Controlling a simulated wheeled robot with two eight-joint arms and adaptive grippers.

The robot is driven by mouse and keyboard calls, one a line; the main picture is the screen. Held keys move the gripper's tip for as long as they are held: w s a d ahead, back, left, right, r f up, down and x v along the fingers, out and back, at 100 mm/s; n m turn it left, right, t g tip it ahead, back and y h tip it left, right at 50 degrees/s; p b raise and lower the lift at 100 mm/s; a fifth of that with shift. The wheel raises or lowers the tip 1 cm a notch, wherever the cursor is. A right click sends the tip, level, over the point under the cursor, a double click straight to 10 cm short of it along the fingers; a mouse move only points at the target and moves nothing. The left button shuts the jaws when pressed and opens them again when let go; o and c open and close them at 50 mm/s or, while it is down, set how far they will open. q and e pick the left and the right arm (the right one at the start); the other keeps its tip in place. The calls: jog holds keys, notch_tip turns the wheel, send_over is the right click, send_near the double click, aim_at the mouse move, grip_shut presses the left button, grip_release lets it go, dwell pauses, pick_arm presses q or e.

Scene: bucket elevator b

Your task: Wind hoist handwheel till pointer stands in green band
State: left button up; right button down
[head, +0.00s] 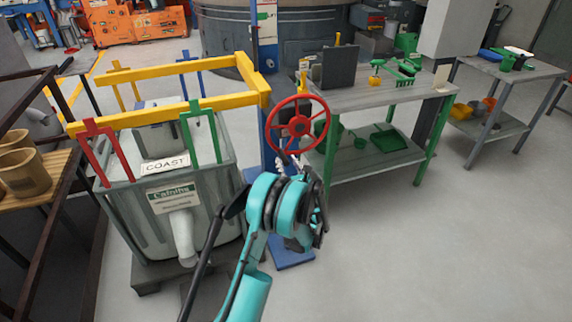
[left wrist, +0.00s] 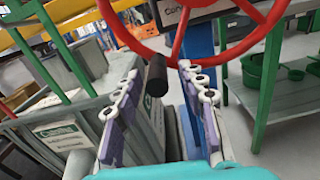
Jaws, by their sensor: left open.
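The red hoist handwheel (head: 324,113) stands upright on a blue post (head: 268,58) in the head view. Its lower rim fills the top of the left wrist view (left wrist: 123,33). A black crank handle (left wrist: 156,76) hangs below the rim there, pointing towards me. My left gripper (head: 288,162) is just below the wheel. In the left wrist view its open fingers (left wrist: 158,72) stand on either side of the handle, with visible gaps. A white plate with green markings (head: 266,10) is high on the post; pointer and band are too small to tell. My right gripper is out of view.
A grey bin (head: 120,218) inside a yellow rail frame (head: 165,111) stands close on the left. A workbench with a grey top (head: 385,92) and green legs stands close on the right. The floor (head: 430,250) at the front right is clear.

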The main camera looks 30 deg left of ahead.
pick_arm(q)
jog(key=shift+w+a, duration=0.4)
jog(key=shift+a, duration=0.05)
grip_shut()
jog(key=shift+w+d, duration=0.15)
jog(key=shift+d, duration=0.1)
dwell(0.4)
